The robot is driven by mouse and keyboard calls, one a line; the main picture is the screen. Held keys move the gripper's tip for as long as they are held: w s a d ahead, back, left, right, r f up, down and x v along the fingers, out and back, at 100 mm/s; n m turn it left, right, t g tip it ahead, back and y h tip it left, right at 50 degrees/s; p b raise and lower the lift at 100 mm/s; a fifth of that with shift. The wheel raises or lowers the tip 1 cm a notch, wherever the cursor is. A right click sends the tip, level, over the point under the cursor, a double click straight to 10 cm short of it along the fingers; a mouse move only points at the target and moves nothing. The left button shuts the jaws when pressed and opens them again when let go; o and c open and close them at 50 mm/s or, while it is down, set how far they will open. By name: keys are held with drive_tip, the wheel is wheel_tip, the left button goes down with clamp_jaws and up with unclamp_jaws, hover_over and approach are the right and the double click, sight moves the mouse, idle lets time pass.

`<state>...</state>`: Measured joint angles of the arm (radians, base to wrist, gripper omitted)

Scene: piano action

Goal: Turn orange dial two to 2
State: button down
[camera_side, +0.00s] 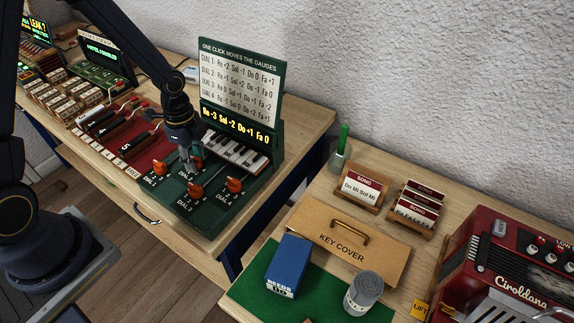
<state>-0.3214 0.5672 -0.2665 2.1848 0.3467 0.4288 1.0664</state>
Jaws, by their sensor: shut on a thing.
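Orange dial two (198,161) stands on the green piano-action panel (209,214), at the back left of the dials. My gripper (193,166) points down over it and is shut on it, hiding much of the dial. Its setting is hard to read at this size. Orange dial one (159,168) is to the left, dial three (195,190) in front, and dial four (234,185) to the right. The lit display (237,126) reads about "Re -3 Sol -2 Do +1 Fa 0".
Above the display, a board (240,82) lists gauge moves for each dial. Piano keys (236,151) lie behind the dials. A red panel (125,139) is to the left. On the right table are a key cover (335,240), a blue box (288,266) and a can (364,292).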

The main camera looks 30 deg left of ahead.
sight(194, 157)
drive_tip(key=n, duration=1.1)
drive_tip(key=shift+n, duration=1.8)
drive_tip(key=c, duration=1.1)
unclamp_jaws()
wheel_tip(194, 157, up, 12)
drive_tip(key=shift+r, duration=0.1)
